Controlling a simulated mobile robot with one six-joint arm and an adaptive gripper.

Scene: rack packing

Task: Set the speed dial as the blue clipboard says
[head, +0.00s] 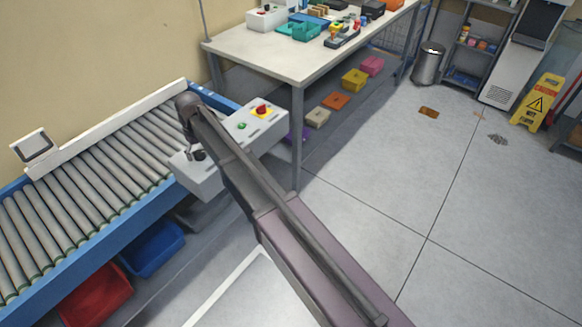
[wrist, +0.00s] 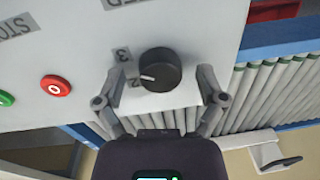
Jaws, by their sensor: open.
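The black speed dial (wrist: 160,70) sits on the pale control panel (wrist: 55,45). Its white mark points left, toward the printed numerals 3 and 2, nearer the 2. My gripper (wrist: 160,86) is open, with one finger on each side of the dial and gaps showing between fingers and knob. In the head view the panel (head: 208,180) stands beside the roller conveyor, with my gripper (head: 196,155) at its near left end; the dial is not clear there. I cannot make out the blue clipboard for certain; a flat blue item (head: 308,18) lies on the far table.
On the panel, a red button (wrist: 55,86) and a green button (wrist: 5,98) lie left of the dial in the wrist view. The roller conveyor (head: 100,165) runs alongside. A table (head: 300,62) with trays and bins stands behind. Open floor lies to the right.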

